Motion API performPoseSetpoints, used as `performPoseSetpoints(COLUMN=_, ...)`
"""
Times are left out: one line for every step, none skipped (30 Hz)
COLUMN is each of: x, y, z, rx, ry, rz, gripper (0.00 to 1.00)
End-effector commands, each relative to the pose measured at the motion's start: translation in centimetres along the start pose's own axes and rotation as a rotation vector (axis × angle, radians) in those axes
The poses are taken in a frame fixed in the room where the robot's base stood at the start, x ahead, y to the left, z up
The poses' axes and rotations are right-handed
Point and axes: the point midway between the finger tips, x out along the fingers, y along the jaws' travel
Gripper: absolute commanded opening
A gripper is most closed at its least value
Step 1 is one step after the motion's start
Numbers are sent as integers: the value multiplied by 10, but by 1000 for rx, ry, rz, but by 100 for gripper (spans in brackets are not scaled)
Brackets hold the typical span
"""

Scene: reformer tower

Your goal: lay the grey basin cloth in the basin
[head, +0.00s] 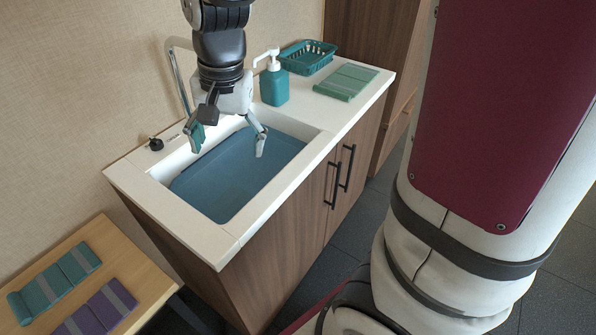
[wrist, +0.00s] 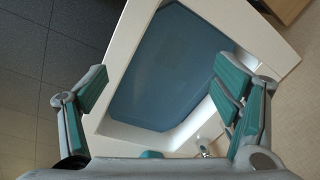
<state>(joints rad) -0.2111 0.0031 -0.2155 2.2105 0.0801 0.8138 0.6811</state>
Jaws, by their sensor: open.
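My gripper (head: 228,146) points down over the back part of the basin. Its two fingers stand wide apart with nothing between them. The open fingers also show at both sides of the wrist view (wrist: 160,92), above the basin.
A teal soap bottle (head: 274,82), a teal basket (head: 307,57) and a folded green cloth (head: 346,82) stand on the counter's right. A tap (head: 179,75) rises behind the basin. A wooden bench (head: 105,240) at lower left bears folded teal (head: 55,283) and purple (head: 97,311) cloths.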

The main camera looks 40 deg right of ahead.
Motion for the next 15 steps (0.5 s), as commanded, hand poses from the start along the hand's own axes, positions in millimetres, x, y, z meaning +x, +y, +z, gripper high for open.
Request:
performPoseSetpoints(x=-16, y=10, z=10, rx=-53, ry=8, rz=-20, gripper=82)
performPoseSetpoints(x=-24, y=16, z=17, rx=-91, ry=12, rz=-28, gripper=82)
performPoseSetpoints(x=-34, y=25, z=26, rx=-140, ry=18, rz=-36, gripper=82)
performPoseSetpoints(x=-40, y=32, z=32, rx=-177, ry=23, rz=-41, gripper=82)
performPoseSetpoints(x=-47, y=38, z=39, rx=-215, ry=30, rz=-47, gripper=82)
performPoseSetpoints(x=-54, y=47, z=48, rx=-265, ry=39, rz=-52, gripper=82)
performPoseSetpoints(x=-59, y=54, z=55, rx=-302, ry=47, rz=-55, gripper=82)
performPoseSetpoints(x=-64, y=61, z=62, rx=-339, ry=56, rz=-57, gripper=82)
performPoseSetpoints(x=-70, y=70, z=71, rx=-389, ry=68, rz=-58, gripper=82)
performPoseSetpoints(x=-73, y=77, z=78, rx=-426, ry=78, rz=-56, gripper=82)
performPoseSetpoints(x=-76, y=84, z=84, rx=-462, ry=89, rz=-55, gripper=82)
performPoseSetpoints(x=-80, y=92, z=93, rx=-507, ry=101, rz=-52, gripper=82)
performPoseSetpoints(x=-82, y=98, z=99, rx=-539, ry=111, rz=-49, gripper=82)
performPoseSetpoints(x=-83, y=104, z=104, rx=-569, ry=120, rz=-45, gripper=82)
performPoseSetpoints(x=-84, y=111, z=111, rx=-605, ry=131, rz=-39, gripper=82)
